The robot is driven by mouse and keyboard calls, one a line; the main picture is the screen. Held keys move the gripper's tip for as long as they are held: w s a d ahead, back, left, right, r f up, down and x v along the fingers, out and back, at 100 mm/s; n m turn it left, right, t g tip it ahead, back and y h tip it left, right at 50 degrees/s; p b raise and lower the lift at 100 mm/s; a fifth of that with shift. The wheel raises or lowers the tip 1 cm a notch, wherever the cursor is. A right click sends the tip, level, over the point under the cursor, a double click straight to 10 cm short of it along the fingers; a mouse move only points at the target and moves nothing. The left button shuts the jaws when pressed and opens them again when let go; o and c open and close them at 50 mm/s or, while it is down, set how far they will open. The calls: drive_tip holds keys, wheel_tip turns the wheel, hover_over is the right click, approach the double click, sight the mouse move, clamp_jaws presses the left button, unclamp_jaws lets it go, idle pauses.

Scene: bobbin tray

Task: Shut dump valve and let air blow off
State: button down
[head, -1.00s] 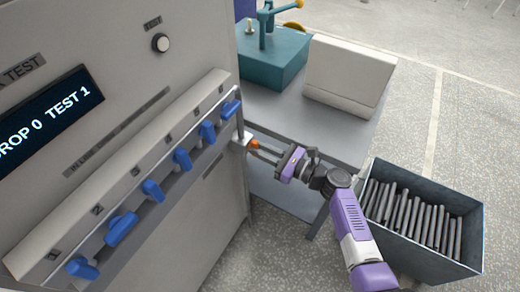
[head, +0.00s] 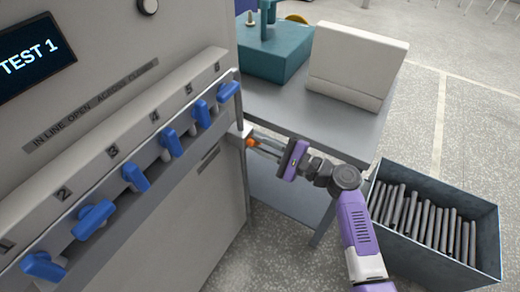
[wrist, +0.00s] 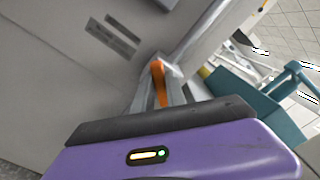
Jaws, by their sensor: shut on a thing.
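The dump valve's orange handle (wrist: 157,84) sits on a grey block at the right corner of the grey test cabinet. It also shows in the head view as a small orange knob (head: 250,142). My gripper (head: 262,146) is shut on the orange handle, with the purple gripper body to its right. In the wrist view the handle stands between my fingers, tilted slightly from upright. The valve's lower part is hidden behind my gripper. A row of blue lever valves (head: 170,141) runs along the cabinet front, and the levers sit at differing angles.
A dark display (head: 30,58) on the cabinet reads "TEST 1". A grey table (head: 330,125) behind my gripper holds a teal device (head: 275,57) and a cream box (head: 357,62). A bin of grey rods (head: 487,235) stands on the floor at right.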

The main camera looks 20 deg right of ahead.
drive_tip(key=n+b, duration=0.4)
drive_tip(key=n, duration=0.1)
drive_tip(key=n+b, duration=0.2)
drive_tip(key=b, duration=0.1)
drive_tip(key=shift+f+n, duration=0.3)
drive_tip(key=shift+f, duration=0.05)
idle(0.4)
drive_tip(key=c, duration=1.4)
unclamp_jaws()
drive_tip(key=shift+r, duration=0.1)
drive_tip(key=shift+o, duration=0.2)
drive_tip(key=v, duration=0.8)
drive_tip(key=shift+a, duration=0.1)
